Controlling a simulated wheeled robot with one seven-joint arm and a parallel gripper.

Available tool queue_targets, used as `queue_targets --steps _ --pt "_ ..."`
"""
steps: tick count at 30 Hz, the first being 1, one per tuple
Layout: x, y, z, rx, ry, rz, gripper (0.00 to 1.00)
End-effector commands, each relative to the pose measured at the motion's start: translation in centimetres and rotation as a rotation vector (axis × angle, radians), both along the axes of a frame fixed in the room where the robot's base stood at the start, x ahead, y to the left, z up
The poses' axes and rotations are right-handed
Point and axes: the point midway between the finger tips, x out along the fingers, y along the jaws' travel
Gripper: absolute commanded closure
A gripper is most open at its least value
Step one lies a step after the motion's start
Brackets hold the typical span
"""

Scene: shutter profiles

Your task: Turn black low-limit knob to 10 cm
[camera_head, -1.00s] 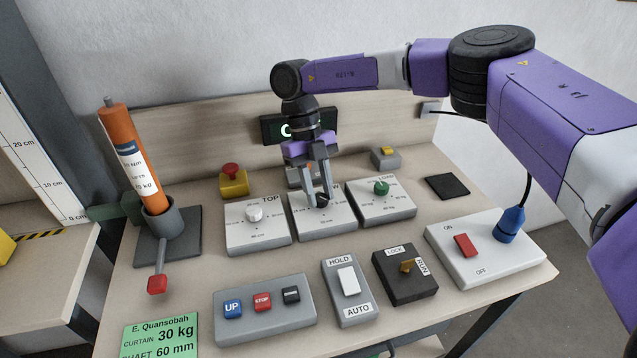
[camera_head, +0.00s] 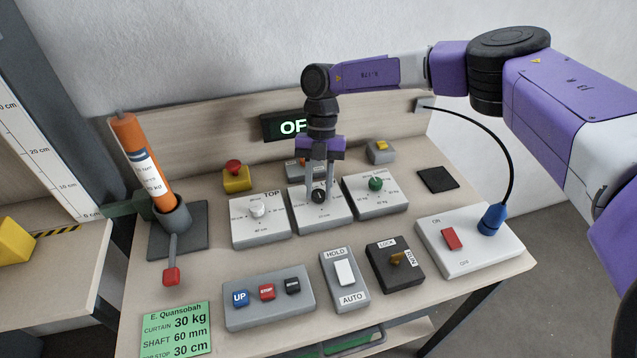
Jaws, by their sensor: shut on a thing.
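The black low-limit knob (camera_head: 319,197) sits on the middle grey dial box (camera_head: 318,221), between the white TOP knob's box and the green knob's box. My gripper (camera_head: 319,195) points straight down from above, its two fingers shut on the black knob from either side. The fingers and wrist hide most of that box's label and part of its scale, so I cannot read the knob's setting.
The white knob (camera_head: 258,210) is close on the left and the green knob (camera_head: 376,184) close on the right. A lit display (camera_head: 290,126) is partly behind my wrist. Buttons (camera_head: 267,292), a HOLD/AUTO switch (camera_head: 345,273), and a LOCK/RUN key (camera_head: 402,258) stand in front.

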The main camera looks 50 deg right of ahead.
Motion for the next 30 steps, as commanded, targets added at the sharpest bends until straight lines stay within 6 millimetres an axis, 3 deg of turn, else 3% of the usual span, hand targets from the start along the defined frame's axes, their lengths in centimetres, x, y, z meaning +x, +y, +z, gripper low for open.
queue_targets --steps 14,15,18,30 --pt "-0.04 0.03 -0.07 0.0 0.001 -0.015 1.0" --pt "-0.04 0.03 -0.07 0.001 0.001 -0.014 0.66" --pt "-0.04 0.03 -0.06 0.001 0.001 -0.014 0.48" --pt "0.19 -0.26 0.58 -0.001 -0.002 -0.014 0.48"
